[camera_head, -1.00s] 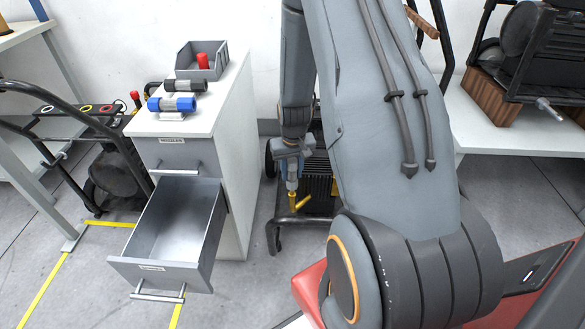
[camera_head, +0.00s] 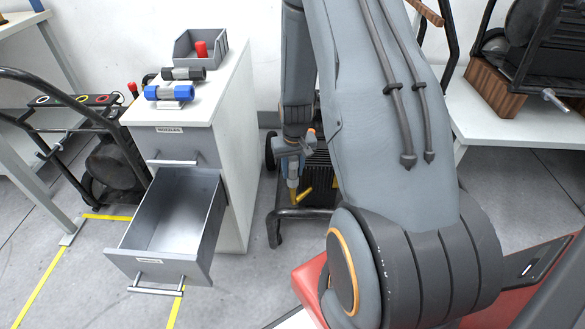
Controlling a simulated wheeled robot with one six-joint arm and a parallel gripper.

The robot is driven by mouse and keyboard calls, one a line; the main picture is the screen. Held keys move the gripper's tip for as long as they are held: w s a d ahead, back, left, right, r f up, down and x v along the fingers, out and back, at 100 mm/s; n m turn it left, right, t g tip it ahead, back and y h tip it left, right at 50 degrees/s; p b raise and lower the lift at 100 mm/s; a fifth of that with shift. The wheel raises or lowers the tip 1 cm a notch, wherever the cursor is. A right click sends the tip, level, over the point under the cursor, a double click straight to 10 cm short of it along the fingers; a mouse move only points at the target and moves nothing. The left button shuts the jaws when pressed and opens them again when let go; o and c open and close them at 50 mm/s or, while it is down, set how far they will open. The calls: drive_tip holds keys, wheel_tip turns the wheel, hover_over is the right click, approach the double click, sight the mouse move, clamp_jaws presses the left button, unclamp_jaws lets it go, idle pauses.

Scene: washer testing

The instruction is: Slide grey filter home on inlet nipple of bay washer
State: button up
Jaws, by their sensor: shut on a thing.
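My gripper (camera_head: 292,178) hangs at the end of my arm, low behind the cabinet's right side. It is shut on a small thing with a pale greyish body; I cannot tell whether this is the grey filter. A yellow fitting (camera_head: 304,194) shows just below and beside it; whether they touch is unclear. A dark washer (camera_head: 320,180) on a wheeled frame stands behind the gripper, mostly hidden by my arm. Its inlet nipple cannot be made out. A dark-grey-ended filter-like cylinder (camera_head: 184,74) and a blue-ended one (camera_head: 169,92) lie on the cabinet.
The white cabinet (camera_head: 233,150) has its drawer (camera_head: 160,262) pulled out, apparently empty. A grey bin (camera_head: 184,46) holds a red piece. A bench (camera_head: 510,125) at right carries a dark machine (camera_head: 555,55).

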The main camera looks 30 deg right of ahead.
sight(293, 159)
drive_tip(key=shift+f, duration=0.3)
drive_tip(key=o, duration=1.2)
drive_tip(key=r, duration=0.2)
drive_tip(key=r+p, duration=0.1)
drive_tip(key=r, duration=0.2)
drive_tip(key=s+r, duration=0.1)
drive_tip(key=r, duration=0.1)
drive_tip(key=shift+a+r, duration=0.15)
drive_tip(key=shift+r, duration=0.25)
